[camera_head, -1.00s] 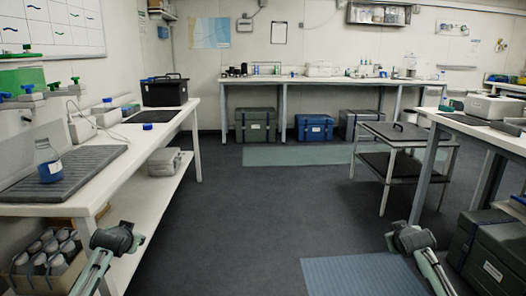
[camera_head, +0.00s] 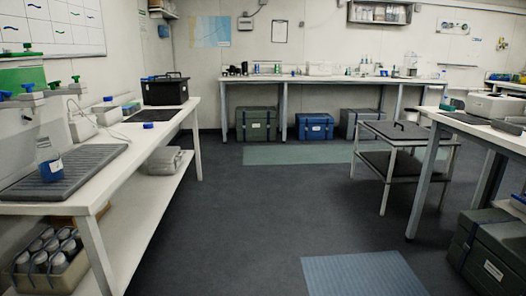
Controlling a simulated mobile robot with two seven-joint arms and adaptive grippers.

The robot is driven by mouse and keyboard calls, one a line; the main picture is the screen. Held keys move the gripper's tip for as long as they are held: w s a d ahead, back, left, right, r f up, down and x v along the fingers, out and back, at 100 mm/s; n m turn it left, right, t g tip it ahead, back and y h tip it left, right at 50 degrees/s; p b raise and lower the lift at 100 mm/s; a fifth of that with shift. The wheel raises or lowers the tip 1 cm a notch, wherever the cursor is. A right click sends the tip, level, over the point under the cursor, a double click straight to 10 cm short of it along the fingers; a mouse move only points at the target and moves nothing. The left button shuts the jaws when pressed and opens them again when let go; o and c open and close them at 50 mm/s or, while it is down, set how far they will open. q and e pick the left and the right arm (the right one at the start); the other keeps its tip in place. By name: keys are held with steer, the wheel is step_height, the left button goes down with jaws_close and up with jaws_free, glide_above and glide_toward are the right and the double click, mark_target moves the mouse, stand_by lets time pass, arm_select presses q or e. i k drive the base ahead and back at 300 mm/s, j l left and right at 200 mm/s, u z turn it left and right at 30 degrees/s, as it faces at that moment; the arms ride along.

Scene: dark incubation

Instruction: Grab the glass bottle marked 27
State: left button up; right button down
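A glass bottle (camera_head: 51,171) with blue contents and a small pale label stands upright on a dark grey ribbed mat (camera_head: 95,163) on the left bench. Its clear upper part is hard to make out against the pale equipment behind it. The label is too small to read, so I cannot tell whether it says 27. Neither of my grippers is in view.
The left white bench (camera_head: 150,140) carries a black box (camera_head: 164,90) and a blue cap (camera_head: 148,126). A crate of several containers (camera_head: 48,272) sits below. A small cart (camera_head: 396,132) and green case (camera_head: 490,255) stand right. The middle floor is clear.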

mark_target(48, 160)
steer(key=u, duration=1.25)
